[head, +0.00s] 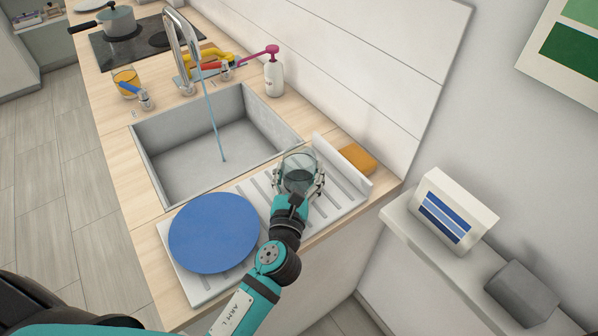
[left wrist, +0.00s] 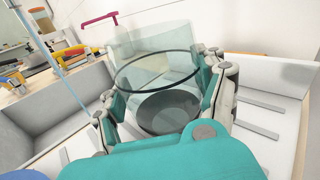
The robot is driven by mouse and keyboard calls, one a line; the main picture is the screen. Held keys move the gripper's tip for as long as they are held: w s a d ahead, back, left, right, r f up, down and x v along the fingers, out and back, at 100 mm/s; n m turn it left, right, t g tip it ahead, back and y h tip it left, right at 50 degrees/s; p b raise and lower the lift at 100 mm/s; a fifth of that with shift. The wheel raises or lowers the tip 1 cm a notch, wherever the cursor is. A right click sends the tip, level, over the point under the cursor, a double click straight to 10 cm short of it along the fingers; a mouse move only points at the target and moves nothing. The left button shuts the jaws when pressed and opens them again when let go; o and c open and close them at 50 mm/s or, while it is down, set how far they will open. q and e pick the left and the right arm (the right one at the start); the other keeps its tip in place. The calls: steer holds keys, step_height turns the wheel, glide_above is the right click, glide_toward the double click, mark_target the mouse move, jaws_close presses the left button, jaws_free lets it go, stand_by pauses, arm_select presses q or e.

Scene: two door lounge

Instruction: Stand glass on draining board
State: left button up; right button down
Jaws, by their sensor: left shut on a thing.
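A clear glass (head: 299,160) is between the fingers of my left gripper (head: 299,182), which is shut on it. The glass is over the right part of the white slotted draining board (head: 345,198). In the left wrist view the glass (left wrist: 155,68) has a finger on each side, and a dark round shape shows at its lower part. I cannot tell whether the glass touches the board. A blue plate (head: 213,232) covers the left part of the board. My right gripper is not in view.
The sink (head: 190,160) lies left of the glass, with water running from the tap (head: 182,45). A soap bottle (head: 274,76) stands behind the sink. Slots between plate and glass are clear.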

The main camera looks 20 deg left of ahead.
arm_select(q)
steer(key=shift+f, duration=0.2)
steer(key=o, duration=1.3)
steer(key=shift+o, duration=0.2)
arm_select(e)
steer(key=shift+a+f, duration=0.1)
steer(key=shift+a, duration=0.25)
arm_select(q)
steer(key=shift+r, duration=0.15)
steer(key=shift+s, duration=0.15)
steer(key=s+b, duration=0.1)
steer(key=s, duration=0.2)
steer(key=s+d+b, duration=0.1)
steer(key=s, duration=0.3)
steer(key=s+b, duration=0.1)
steer(key=s, duration=0.2)
steer(key=shift+s+d, duration=0.2)
steer(key=shift+s, duration=0.15)
steer(key=shift+s+d+r, duration=0.1)
steer(key=shift+s+r, duration=0.05)
steer(key=shift+s, duration=0.4)
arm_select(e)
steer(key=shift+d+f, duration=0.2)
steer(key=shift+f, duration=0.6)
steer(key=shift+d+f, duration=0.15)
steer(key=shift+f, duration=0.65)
